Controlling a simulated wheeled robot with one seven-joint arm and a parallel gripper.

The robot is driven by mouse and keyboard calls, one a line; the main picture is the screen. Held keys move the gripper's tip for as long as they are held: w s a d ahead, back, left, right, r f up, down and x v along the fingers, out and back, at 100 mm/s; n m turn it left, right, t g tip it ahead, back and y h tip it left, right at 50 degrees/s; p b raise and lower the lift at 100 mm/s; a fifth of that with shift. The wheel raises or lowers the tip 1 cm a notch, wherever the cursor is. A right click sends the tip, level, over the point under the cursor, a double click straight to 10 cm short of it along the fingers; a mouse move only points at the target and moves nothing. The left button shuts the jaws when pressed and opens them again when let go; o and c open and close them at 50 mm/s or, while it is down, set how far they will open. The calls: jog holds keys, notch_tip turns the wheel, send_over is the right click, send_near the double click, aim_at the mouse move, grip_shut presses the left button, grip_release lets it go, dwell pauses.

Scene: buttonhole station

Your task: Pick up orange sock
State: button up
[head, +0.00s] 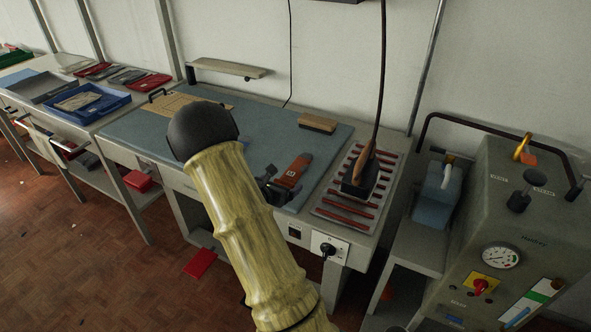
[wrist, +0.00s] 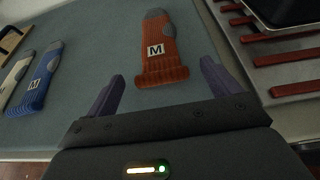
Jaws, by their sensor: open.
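The orange sock (wrist: 163,52) lies flat on the blue-grey table mat, with a grey toe and heel and a white label marked M. In the head view the orange sock (head: 294,170) is near the right end of the mat, just beyond my gripper (head: 275,184). In the wrist view my gripper (wrist: 160,88) is open and empty, its two dark fingers spread to either side of the sock's cuff end. I cannot tell how high the fingers are above the mat.
In the wrist view a blue sock (wrist: 39,80) and a cream sock (wrist: 17,80) lie left of the orange one. An iron (head: 359,178) stands on a red-slatted rest to the right. A wooden-backed brush (head: 317,122) lies behind. My arm hides part of the mat.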

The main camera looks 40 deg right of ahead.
jog(key=shift+w+d+f, duration=0.1)
jog(key=shift+d, duration=0.05)
dwell(0.4)
jog(key=c, duration=1.1)
jog(key=shift+o, duration=0.2)
jog(key=shift+r, duration=0.7)
notch_tip(320, 180, up, 2)
jog(key=shift+r, duration=0.15)
jog(key=s+a+b, duration=0.1)
jog(key=s+a, duration=0.2)
jog(key=a, duration=0.5)
jog(key=s+a+b, duration=0.1)
jog(key=s+a, duration=0.3)
jog(key=a, duration=0.4)
jog(key=shift+a, duration=0.25)
